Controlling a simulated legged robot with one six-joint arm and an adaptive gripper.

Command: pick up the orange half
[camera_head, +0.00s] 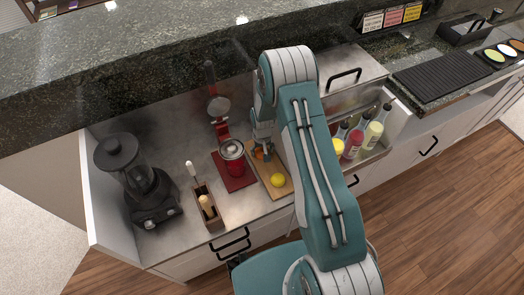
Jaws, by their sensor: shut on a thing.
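My gripper (262,150) reaches down over the back part of a wooden cutting board (272,191). It is shut on the orange half (259,155), which shows as a small patch of orange between the fingertips. Most of the orange half is hidden by the fingers, and I cannot tell whether it still touches the board. A yellow lemon (277,180) lies on the front part of the same board, apart from the gripper.
Further left are a wooden holder (207,210) and a black blender (137,180). Several bottles (355,140) stand in a rack to the right. The granite counter (150,60) rises behind.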

